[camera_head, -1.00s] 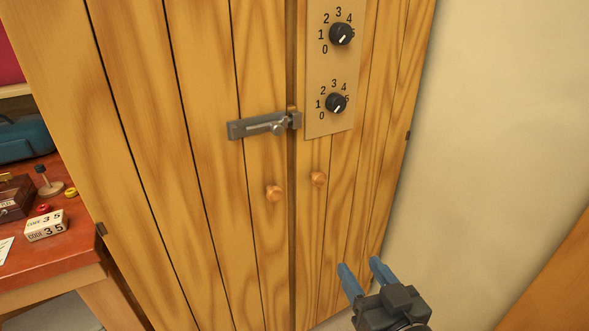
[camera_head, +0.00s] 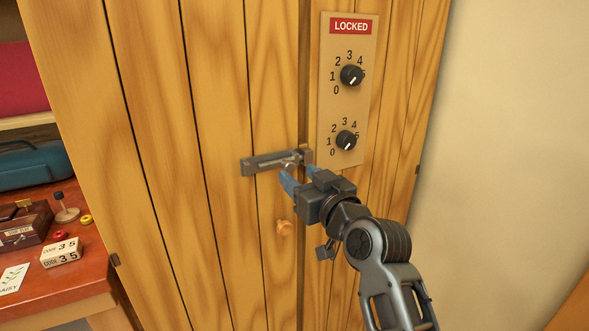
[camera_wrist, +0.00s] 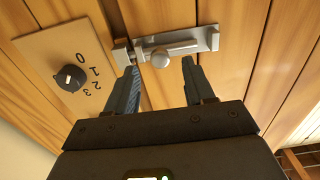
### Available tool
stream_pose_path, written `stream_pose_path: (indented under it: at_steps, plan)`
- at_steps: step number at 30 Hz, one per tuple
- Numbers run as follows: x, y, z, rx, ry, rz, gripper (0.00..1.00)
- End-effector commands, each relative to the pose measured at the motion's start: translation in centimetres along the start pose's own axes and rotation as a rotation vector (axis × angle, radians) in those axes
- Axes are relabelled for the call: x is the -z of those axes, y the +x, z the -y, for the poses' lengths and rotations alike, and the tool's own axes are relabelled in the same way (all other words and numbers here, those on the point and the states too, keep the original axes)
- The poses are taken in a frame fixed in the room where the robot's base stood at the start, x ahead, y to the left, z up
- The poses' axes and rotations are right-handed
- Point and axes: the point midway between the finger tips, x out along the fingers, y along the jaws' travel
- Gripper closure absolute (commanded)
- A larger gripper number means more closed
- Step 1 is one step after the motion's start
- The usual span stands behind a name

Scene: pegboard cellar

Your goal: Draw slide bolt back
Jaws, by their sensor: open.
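The grey metal slide bolt (camera_head: 270,161) is mounted across the left door of the wooden cabinet (camera_head: 220,90). Its right end sits in the keeper (camera_head: 307,156) at the seam between the doors. My gripper (camera_head: 288,177) is open just below and in front of the bolt's right part, its blue fingers partly hiding it. In the wrist view, the bolt's round knob (camera_wrist: 161,58) shows between the two open fingertips (camera_wrist: 160,68), a little beyond them. I cannot tell whether a finger touches the bolt.
A panel (camera_head: 330,95) with two dials and a red LOCKED sign is on the right door. A wooden knob (camera_head: 284,228) is below the bolt. At left, a red-topped table (camera_head: 75,280) holds a box, a code block (camera_head: 61,252) and a blue case (camera_head: 35,166).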

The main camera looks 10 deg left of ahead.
Motion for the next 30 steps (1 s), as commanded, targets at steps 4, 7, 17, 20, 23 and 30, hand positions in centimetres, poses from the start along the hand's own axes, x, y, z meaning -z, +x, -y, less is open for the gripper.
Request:
stream_pose_path:
  at_steps: [4,7,17,20,23,30]
  plan:
    - [0.1,1.9,0.1,0.001,-0.001,0.001,0.47]
    - [0.1,2.6,0.0,-0.001,0.000,0.000,0.47]
    - [-0.1,3.1,0.0,-0.001,0.000,0.000,0.47]
    - [0.0,3.0,0.0,-0.001,0.000,0.000,0.54]
    - [0.0,3.0,0.0,-0.001,0.000,0.000,0.63]
    - [0.0,3.0,0.0,-0.001,0.000,0.000,0.86]
